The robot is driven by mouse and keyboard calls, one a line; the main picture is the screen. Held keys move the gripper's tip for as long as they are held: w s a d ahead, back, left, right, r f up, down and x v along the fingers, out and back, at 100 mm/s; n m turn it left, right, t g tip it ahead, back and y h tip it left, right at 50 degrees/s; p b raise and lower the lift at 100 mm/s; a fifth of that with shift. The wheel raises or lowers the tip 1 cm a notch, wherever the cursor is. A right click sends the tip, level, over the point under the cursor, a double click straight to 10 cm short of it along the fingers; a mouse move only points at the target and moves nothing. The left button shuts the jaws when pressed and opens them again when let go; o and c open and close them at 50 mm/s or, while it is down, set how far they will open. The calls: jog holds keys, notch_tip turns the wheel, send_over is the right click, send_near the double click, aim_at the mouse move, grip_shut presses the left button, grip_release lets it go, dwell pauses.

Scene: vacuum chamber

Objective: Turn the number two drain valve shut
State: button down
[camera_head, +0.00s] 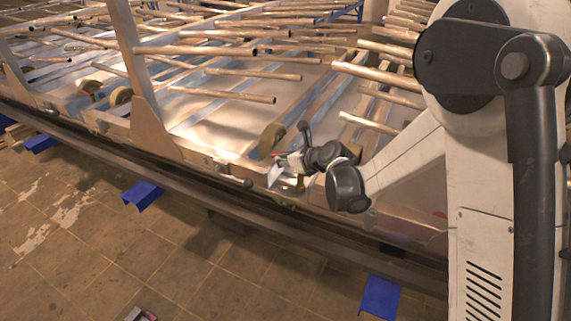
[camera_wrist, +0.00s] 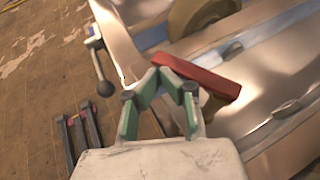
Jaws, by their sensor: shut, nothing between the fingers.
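A red bar-shaped handle (camera_wrist: 205,78), which looks like a valve lever, lies just beyond my fingertips in the wrist view, slanting down to the right. It seems to touch or nearly touch the tips; I cannot tell which. Its mount is mostly hidden behind my gripper. In the head view only a small bit of red shows beside my gripper (camera_head: 284,163), at the chamber's near edge. My gripper (camera_wrist: 158,72) has green inner pads, and its tips meet with nothing between them. No number is readable on any valve.
A lever with a dark ball knob (camera_wrist: 104,88) stands left of my gripper. A metal frame with several pipes (camera_head: 225,97) lies behind. Round brown wheels (camera_head: 271,138) sit close by. A dark rail (camera_head: 200,197) runs along the front, with blue brackets (camera_head: 143,195) on the tiled floor.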

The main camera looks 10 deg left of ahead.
aim_at(278, 153)
jog(key=shift+w+a, duration=0.45)
jog(key=shift+w, duration=0.4)
jog(key=shift+w+a, duration=0.45)
jog(key=shift+w, duration=0.55)
